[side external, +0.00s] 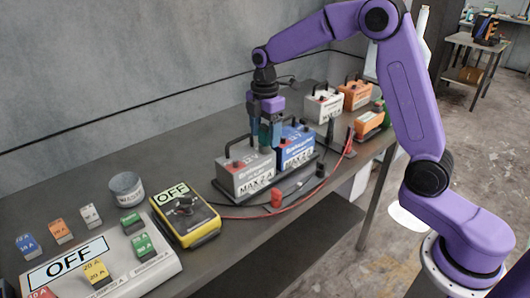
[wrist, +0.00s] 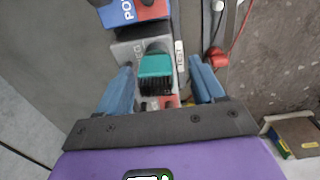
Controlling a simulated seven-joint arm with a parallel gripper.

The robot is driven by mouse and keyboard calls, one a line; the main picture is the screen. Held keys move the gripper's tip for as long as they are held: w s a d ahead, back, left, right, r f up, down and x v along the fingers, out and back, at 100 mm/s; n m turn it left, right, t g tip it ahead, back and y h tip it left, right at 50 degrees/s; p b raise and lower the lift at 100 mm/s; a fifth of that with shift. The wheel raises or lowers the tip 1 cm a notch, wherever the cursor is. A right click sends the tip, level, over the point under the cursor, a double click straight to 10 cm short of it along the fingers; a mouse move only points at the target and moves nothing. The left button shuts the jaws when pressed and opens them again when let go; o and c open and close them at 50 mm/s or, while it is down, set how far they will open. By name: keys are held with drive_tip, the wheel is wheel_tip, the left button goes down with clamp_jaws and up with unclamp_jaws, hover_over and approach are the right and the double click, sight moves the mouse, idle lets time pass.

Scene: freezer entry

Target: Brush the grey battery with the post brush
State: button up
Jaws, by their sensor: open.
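The grey battery (side external: 245,178) stands on the bench in a dark tray, with a black handle on top. It shows partly in the wrist view (wrist: 127,50). A teal brush with black bristles (wrist: 156,68) appears between my fingers in the wrist view, overlapping the grey battery. My gripper (side external: 265,138) is open above the area where the grey and blue batteries meet, with a finger on each side of the brush (wrist: 161,82). Gaps show between brush and fingers. I cannot tell what supports the brush.
The blue battery (side external: 297,147) stands right beside the grey one. A yellow switch box (side external: 185,217), a round tin (side external: 126,187) and a fuse panel (side external: 105,265) lie to the left. White (side external: 324,105) and orange (side external: 355,95) batteries stand behind. Red and black cables run along the front.

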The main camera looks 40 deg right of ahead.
wheel_tip(320, 180, up, 14)
drive_tip(key=s+a+f+m, duration=0.1)
drive_tip(key=s+a+f, duration=0.15)
drive_tip(key=s, duration=0.55)
drive_tip(key=s+a+f+m, duration=0.2)
drive_tip(key=s+a, duration=0.1)
drive_tip(key=s, duration=0.4)
drive_tip(key=s+d+f, duration=0.2)
drive_tip(key=s, duration=0.5)
drive_tip(key=s+d+f+m, duration=0.1)
drive_tip(key=s+f, duration=0.2)
drive_tip(key=s, duration=0.3)
drive_tip(key=s+d+f+m, duration=0.1)
drive_tip(key=s+d+f, duration=0.1)
drive_tip(key=s, duration=0.5)
drive_tip(key=shift+s+d+f, duration=0.3)
drive_tip(key=shift+d+f, duration=0.05)
drive_tip(key=shift+f, duration=0.4)
